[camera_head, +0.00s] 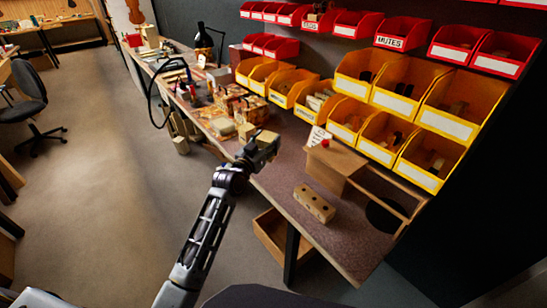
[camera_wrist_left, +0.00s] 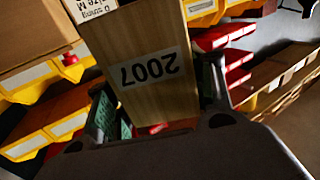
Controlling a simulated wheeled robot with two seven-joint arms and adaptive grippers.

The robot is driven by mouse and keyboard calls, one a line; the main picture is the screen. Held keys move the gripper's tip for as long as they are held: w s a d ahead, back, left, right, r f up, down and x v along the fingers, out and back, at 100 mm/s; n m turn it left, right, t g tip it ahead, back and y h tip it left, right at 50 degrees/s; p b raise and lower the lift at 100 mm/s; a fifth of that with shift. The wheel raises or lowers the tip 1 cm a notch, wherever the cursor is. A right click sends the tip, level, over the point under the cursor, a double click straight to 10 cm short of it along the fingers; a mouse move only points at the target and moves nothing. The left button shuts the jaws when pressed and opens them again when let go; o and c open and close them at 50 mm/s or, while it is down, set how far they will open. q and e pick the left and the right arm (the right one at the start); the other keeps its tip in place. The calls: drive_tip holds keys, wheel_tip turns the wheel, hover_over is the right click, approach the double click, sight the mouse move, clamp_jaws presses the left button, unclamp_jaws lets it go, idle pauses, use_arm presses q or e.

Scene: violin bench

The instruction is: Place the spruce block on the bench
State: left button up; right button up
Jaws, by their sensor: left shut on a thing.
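My left gripper (camera_head: 267,150) reaches in over the bench (camera_head: 290,185) and is shut on a pale wooden block, which I take as the spruce block (camera_wrist_left: 150,85). In the left wrist view the block fills the middle, with straight grain and a white label reading 2007, upside down. The block appears held above the bench top; the exact gap is hard to tell. My right gripper is not in view.
A wooden box with a red knob (camera_head: 335,163) and a block with dark holes (camera_head: 314,203) stand right of the gripper. Several wood blocks (camera_head: 246,131) crowd the bench to its left. Yellow bins (camera_head: 385,155) line the back. Bare bench top lies around the holed block.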

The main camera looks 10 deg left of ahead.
use_arm(q)
drive_tip(key=shift+w+b, duration=0.7)
drive_tip(key=shift+b, duration=0.2)
drive_tip(key=shift+w+d+r+b, duration=0.1)
drive_tip(key=shift+w+r+b, duration=0.15)
drive_tip(key=shift+w+b, duration=0.15)
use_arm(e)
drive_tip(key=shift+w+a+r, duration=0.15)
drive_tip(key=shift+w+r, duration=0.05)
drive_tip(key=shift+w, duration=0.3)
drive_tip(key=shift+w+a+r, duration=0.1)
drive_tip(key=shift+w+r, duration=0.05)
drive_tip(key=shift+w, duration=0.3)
use_arm(q)
drive_tip(key=shift+f+h, duration=0.3)
drive_tip(key=shift+f, duration=0.45)
wheel_tip(320, 180, down, 4)
drive_tip(key=shift+r+b, duration=0.1)
drive_tip(key=shift+b, duration=0.6)
drive_tip(key=shift+f+m, duration=0.25)
drive_tip(key=shift+m, duration=0.05)
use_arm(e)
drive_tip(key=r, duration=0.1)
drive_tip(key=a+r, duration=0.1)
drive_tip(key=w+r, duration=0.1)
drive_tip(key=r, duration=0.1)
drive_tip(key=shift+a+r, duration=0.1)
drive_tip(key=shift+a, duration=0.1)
use_arm(q)
drive_tip(key=shift+f, duration=0.15)
